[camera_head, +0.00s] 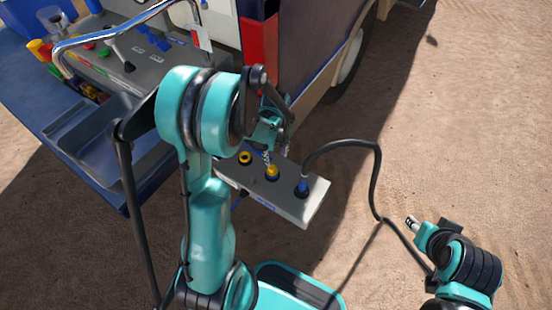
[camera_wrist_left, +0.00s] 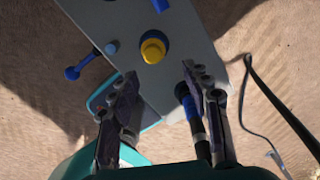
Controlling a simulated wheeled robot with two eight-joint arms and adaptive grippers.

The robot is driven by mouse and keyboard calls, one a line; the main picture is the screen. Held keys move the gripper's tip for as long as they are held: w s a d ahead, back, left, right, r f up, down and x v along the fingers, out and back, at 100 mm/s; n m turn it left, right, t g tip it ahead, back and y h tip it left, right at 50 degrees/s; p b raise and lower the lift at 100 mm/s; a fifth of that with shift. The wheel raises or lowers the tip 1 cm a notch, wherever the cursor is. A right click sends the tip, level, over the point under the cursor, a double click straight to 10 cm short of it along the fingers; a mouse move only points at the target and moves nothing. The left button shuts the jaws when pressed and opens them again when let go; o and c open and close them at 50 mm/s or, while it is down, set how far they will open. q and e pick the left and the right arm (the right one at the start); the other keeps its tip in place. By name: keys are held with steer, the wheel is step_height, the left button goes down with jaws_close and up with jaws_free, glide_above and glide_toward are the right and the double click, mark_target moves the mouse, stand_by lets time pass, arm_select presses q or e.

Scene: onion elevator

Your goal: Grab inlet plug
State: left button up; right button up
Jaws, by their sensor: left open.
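My left gripper (camera_head: 275,125) is open above the grey panel (camera_head: 318,205). A yellow round fitting (camera_head: 272,172) sits on the panel below it. A blue plug with a black cable (camera_head: 301,187) stands at the panel's right end. In the left wrist view, my open left gripper (camera_wrist_left: 168,80) has the yellow fitting (camera_wrist_left: 153,47) ahead of its fingertips. The blue and black plug (camera_wrist_left: 188,105) shows beside the right finger, partly hidden; contact cannot be judged. No label shows which part is the inlet plug. My right arm is at the lower right; its jaw state is unclear.
The black cable (camera_head: 375,180) arches from the blue plug toward my right arm. A second yellow and black fitting (camera_head: 245,158) is on the panel. A vehicle with a control console (camera_head: 145,65) stands behind. Open sandy ground (camera_head: 450,120) lies to the right.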

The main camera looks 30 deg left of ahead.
mark_target(272, 167)
arm_select(q)
steer(key=f, duration=0.1)
steer(key=f+b, duration=0.1)
steer(key=shift+s+a+f, duration=0.1)
steer(key=shift+s+f, duration=0.1)
steer(key=shift+f, duration=0.2)
steer(key=f+b, duration=0.1)
steer(key=f, duration=0.1)
steer(key=a+f+b, duration=0.1)
steer(key=f+b, duration=0.1)
steer(key=shift+s+f, duration=0.1)
steer(key=shift+f, duration=0.25)
steer(key=shift+r, duration=0.1)
steer(key=c, duration=1.1)
